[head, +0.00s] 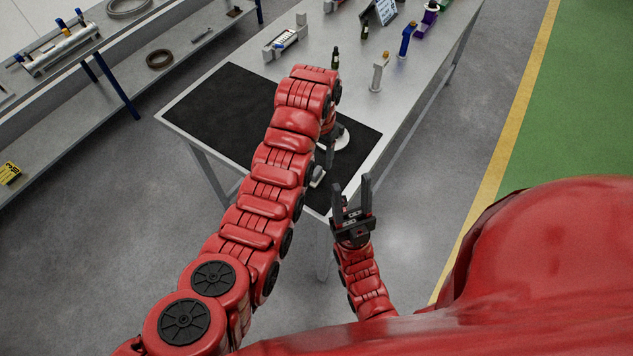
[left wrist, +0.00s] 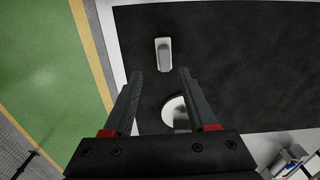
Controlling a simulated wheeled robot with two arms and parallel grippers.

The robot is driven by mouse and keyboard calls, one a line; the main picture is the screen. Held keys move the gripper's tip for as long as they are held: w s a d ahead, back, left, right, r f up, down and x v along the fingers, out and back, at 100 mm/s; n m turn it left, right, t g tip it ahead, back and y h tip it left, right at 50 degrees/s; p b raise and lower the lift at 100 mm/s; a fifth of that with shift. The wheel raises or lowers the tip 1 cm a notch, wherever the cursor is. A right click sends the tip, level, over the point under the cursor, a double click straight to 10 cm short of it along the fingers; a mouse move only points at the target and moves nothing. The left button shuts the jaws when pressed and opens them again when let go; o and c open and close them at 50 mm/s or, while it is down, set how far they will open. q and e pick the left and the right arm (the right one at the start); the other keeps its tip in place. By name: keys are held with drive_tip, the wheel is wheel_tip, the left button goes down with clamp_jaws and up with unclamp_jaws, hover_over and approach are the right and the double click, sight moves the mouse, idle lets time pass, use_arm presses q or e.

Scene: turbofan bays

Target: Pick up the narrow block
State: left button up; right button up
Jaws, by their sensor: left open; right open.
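The narrow block looks to be the small grey rounded block (left wrist: 164,53) on a white oblong base on the black mat. In the head view a pale piece of it or its base (head: 317,179) shows beside my left arm, near the mat's front corner. My left gripper (head: 327,156) points down over the mat, partly hidden by its arm. In the left wrist view its fingers (left wrist: 161,75) are open and empty, with the block beyond the fingertips, between their lines. My right gripper (head: 353,190) is open and empty, off the table's front corner.
A white disc (head: 343,136) lies on the black mat (head: 228,107), close to my left gripper. Bottles (head: 335,59), a pale upright part (head: 378,74) and a blue one (head: 406,42) stand farther back on the table. The mat's left part is clear.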

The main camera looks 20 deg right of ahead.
sight(316, 171)
use_arm(q)
drive_tip(key=shift+f+p, duration=0.5)
drive_tip(key=shift+p, duration=0.4)
drive_tip(key=shift+a+f, duration=0.1)
drive_tip(key=shift+f, duration=0.45)
drive_tip(key=shift+f+p, duration=0.4)
drive_tip(key=shift+p, duration=0.25)
drive_tip(key=shift+w+a+f+p, duration=0.1)
drive_tip(key=shift+f+p, duration=0.25)
drive_tip(key=shift+f, duration=0.25)
drive_tip(key=shift+w+a+f+p, duration=0.1)
drive_tip(key=shift+f+p, duration=0.25)
drive_tip(key=shift+f, duration=0.25)
drive_tip(key=shift+w+d+f+b, duration=0.1)
drive_tip(key=shift+f+b, duration=0.2)
drive_tip(key=shift+f, duration=0.85)
clamp_jaws()
